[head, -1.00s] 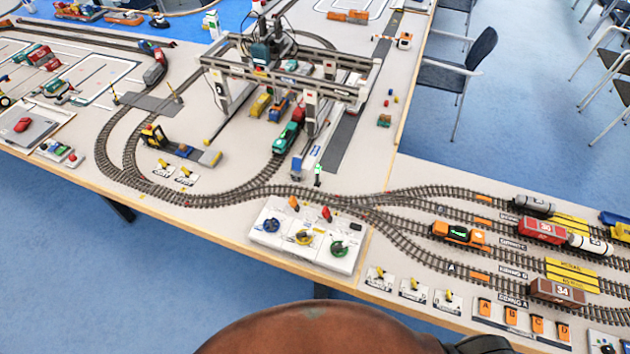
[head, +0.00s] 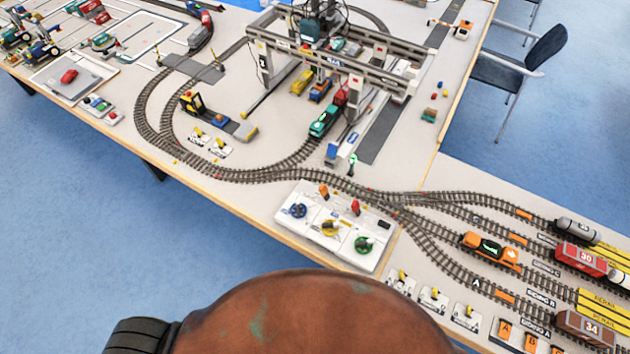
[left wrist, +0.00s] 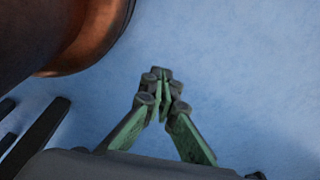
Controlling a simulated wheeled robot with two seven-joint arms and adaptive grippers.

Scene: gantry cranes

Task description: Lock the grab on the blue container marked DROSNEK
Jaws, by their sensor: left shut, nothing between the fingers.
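The gantry crane (head: 275,70) spans the tracks at the upper middle of the head view. A dark grab or trolley (head: 316,28) hangs at its top beam. A small blue block (head: 320,88) lies under the crane beside a yellow one (head: 302,80); I cannot read DROSNEK on anything. My left gripper (left wrist: 163,80) is shut and empty over blue floor. My right gripper is not in view.
A green locomotive (head: 323,122) stands on the track beside the crane. Sidings with an orange locomotive (head: 490,248) and wagons run to the right. Small switches (head: 432,298) line the front edge. A chair (head: 520,65) stands behind the table. The floor in front is clear.

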